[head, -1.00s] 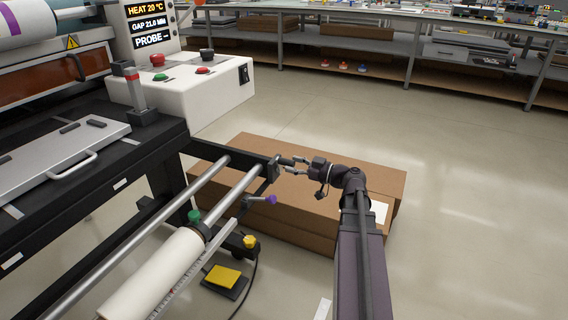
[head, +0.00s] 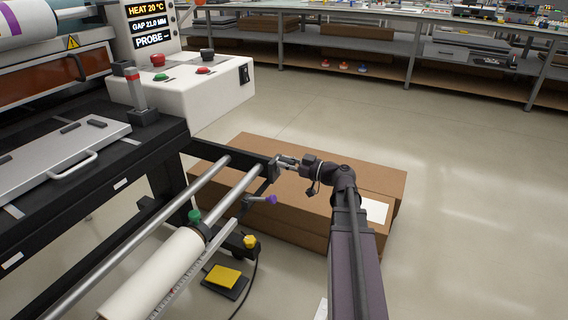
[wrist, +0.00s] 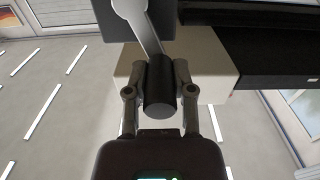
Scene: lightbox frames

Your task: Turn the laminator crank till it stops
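The laminator crank sits at the end of the black side rail. In the wrist view its grey crank arm (wrist: 146,38) runs up to a pale round hub, and its black cylindrical handle (wrist: 160,88) points toward the camera. In the head view the crank (head: 274,168) is small and my gripper covers most of its handle. My gripper (head: 287,162) is at the handle. In the wrist view the fingers of my gripper (wrist: 158,72) lie close along both sides of the handle and appear shut on it.
A long cardboard box (head: 350,180) lies on the floor under my arm. The white control box (head: 200,95) stands behind and left. Open floor lies to the right.

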